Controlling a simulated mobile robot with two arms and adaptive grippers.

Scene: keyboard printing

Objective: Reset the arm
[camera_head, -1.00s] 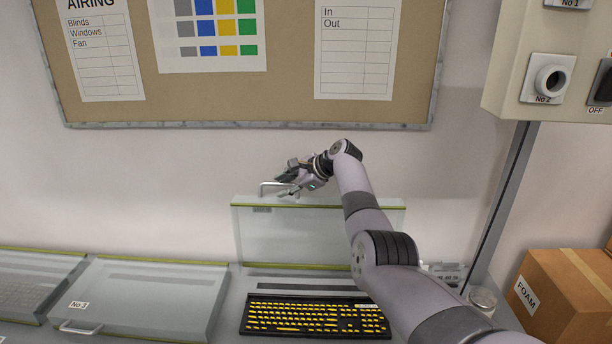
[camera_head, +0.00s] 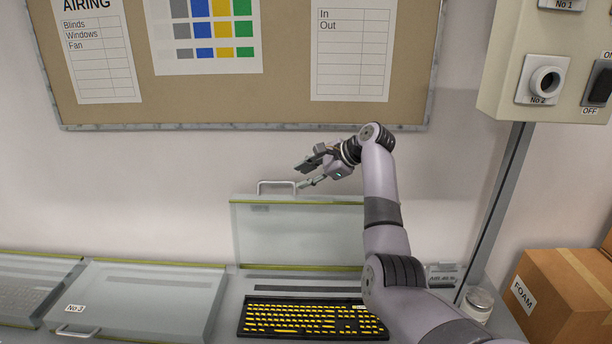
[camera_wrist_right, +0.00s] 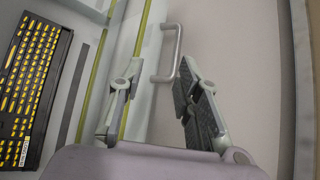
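My right arm reaches in from the lower right in the head view. Its gripper (camera_head: 306,174) is open and empty, just right of the metal handle (camera_head: 276,184) on top of a raised clear lid (camera_head: 297,232). In the right wrist view the two fingers (camera_wrist_right: 152,100) stand apart, with the handle (camera_wrist_right: 172,55) beyond their tips and nothing between them. The gripper looks apart from the handle. My left gripper is not in view.
A black keyboard with yellow keys (camera_head: 312,318) lies below the raised lid. A closed case marked No 3 (camera_head: 150,290) is to its left. A glass jar (camera_head: 478,303), a FOAM box (camera_head: 565,295) and a switch panel (camera_head: 560,60) are at right.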

